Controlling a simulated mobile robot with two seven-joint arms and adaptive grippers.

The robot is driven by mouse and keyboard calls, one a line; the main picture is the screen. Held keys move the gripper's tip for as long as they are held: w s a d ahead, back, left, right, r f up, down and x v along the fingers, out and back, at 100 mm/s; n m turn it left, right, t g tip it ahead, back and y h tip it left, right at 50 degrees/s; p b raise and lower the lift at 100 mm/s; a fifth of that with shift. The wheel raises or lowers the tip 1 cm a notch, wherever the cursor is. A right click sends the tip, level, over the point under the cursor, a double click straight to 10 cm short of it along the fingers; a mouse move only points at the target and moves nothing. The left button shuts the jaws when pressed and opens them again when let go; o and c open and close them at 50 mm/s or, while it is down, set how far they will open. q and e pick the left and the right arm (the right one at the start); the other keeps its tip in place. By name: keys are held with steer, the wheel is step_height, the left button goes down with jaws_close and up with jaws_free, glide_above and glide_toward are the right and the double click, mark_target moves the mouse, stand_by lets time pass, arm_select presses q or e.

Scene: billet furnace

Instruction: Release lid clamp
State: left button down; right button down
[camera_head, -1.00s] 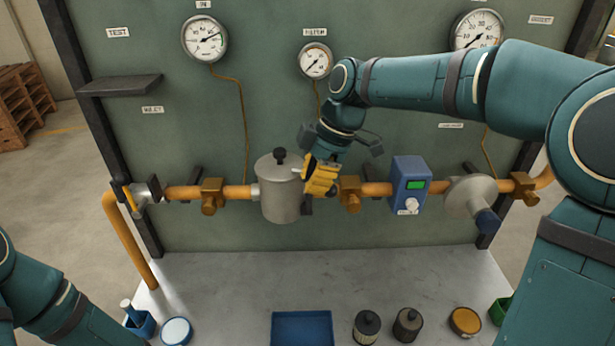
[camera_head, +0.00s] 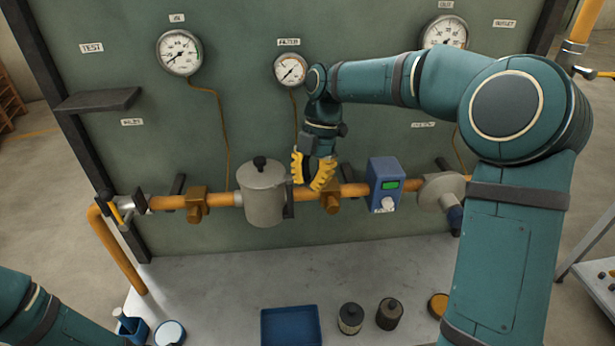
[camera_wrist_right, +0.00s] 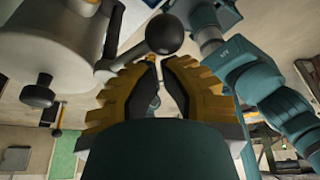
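The grey filter housing (camera_head: 263,200) stands in the pipe line, with its lid and black top knob (camera_head: 260,162) in place. My right gripper (camera_head: 312,172) is just right of the housing's upper edge, its yellow fingers spread and nothing visibly between them. In the right wrist view the fingers (camera_wrist_right: 158,85) have a gap between them. A black ball (camera_wrist_right: 164,34) on a light rod, seemingly the clamp's handle, lies just beyond the fingertips. The housing (camera_wrist_right: 60,40) fills the upper left there. The rest of the clamp is hidden in the head view. My left gripper is out of view.
Orange pipe (camera_head: 355,189) runs along the panel, with a blue meter box (camera_head: 384,183) right of the gripper. Gauges (camera_head: 289,70) hang above. A blue tray (camera_head: 291,325), two dark cylinders (camera_head: 350,318) and a small shelf (camera_head: 98,100) also show.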

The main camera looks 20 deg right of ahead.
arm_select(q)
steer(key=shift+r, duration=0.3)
arm_select(e)
steer(key=shift+w+d, duration=0.15)
steer(key=shift+d, duration=0.1)
